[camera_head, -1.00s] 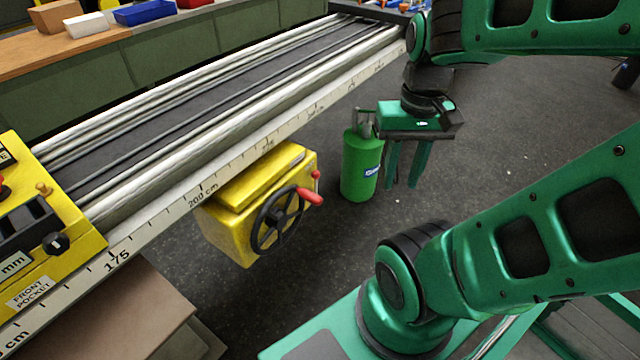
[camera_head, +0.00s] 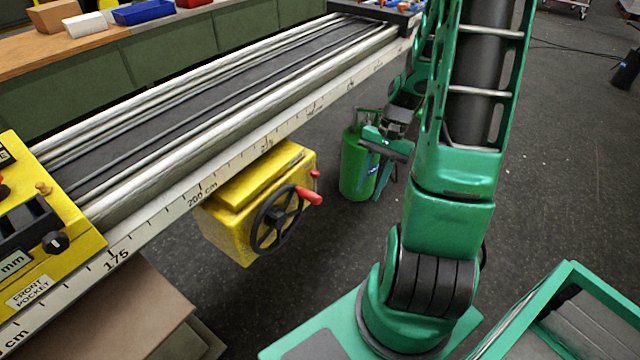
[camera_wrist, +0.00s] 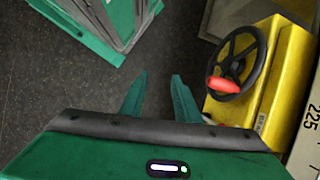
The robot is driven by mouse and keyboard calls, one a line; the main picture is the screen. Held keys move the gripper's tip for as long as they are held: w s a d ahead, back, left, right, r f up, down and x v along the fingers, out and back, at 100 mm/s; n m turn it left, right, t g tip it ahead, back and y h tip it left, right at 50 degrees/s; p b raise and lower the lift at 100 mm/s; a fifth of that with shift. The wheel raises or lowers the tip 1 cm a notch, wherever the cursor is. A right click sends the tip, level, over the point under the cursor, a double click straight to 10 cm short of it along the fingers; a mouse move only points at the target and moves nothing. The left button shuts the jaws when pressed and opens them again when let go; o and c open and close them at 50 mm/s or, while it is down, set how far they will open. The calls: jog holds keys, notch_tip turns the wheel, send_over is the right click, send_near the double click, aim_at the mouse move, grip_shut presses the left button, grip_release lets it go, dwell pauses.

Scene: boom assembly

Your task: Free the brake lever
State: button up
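A yellow box (camera_head: 228,226) hangs under the near side of the rail. It carries a black handwheel (camera_head: 262,238) with a red grip (camera_head: 309,196). A small lever with a red knob (camera_head: 316,174) stands at its right end; I take this for the brake lever. My gripper (camera_wrist: 160,76) is open and empty, left of the wheel. In the head view my gripper (camera_head: 370,190) is right of the box, in front of a green cylinder.
The long rail (camera_head: 225,160) with its scale runs above the box. The green cylinder (camera_head: 353,165) stands on the floor behind my gripper. A brown block (camera_head: 115,310) lies below the rail at front left. Dark floor is open between box and cylinder.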

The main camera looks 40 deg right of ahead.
notch_tip(320, 180, down, 9)
jog(key=w+m+t+y, duration=0.2)
jog(key=w+m+y, duration=0.1)
jog(key=m+t+y, duration=0.2)
jog(key=m+t, duration=1.3)
send_near(315, 186)
jog(key=w+a+r, duration=0.2)
jog(key=w+a, duration=0.1)
jog(key=w, duration=0.4)
jog(key=shift+a+r, duration=0.25)
jog(key=shift+r, duration=0.1)
jog(key=shift+s, duration=0.1)
grip_shut()
